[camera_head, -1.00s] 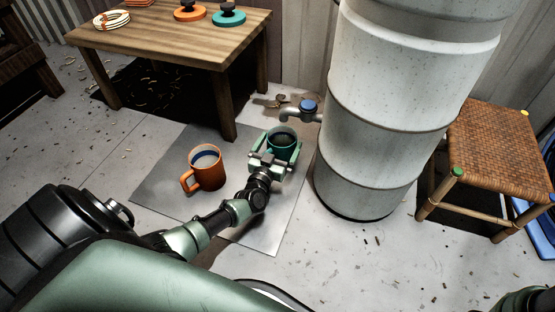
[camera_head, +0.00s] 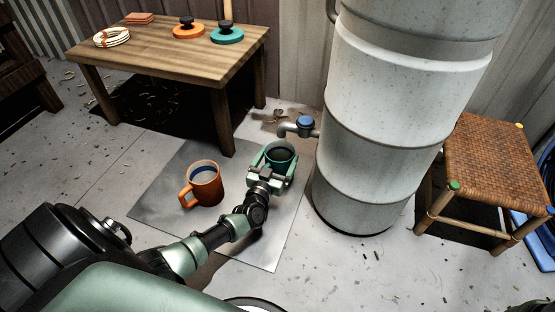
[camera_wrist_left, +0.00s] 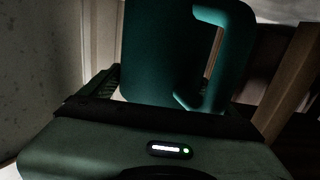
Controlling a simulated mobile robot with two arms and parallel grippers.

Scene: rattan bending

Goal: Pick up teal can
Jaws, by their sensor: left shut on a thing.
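The teal can (camera_head: 279,153) looks like a mug, with dark contents or a dark inside. It stands upright over the grey mat, below and in front of the barrel's tap. My left gripper (camera_head: 271,166) is shut on it, with a finger on each side of its body. In the left wrist view the teal can (camera_wrist_left: 160,55) fills the space between the fingers, and its handle (camera_wrist_left: 212,60) shows on the right. I cannot tell whether its bottom touches the mat. The right gripper is not in view.
An orange mug (camera_head: 205,184) stands on the grey mat (camera_head: 160,205), left of my gripper. A white barrel (camera_head: 375,150) with a blue-knobbed tap (camera_head: 306,124) stands close on the right. A wooden table (camera_head: 160,55) is behind, and a woven stool (camera_head: 495,155) is far right.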

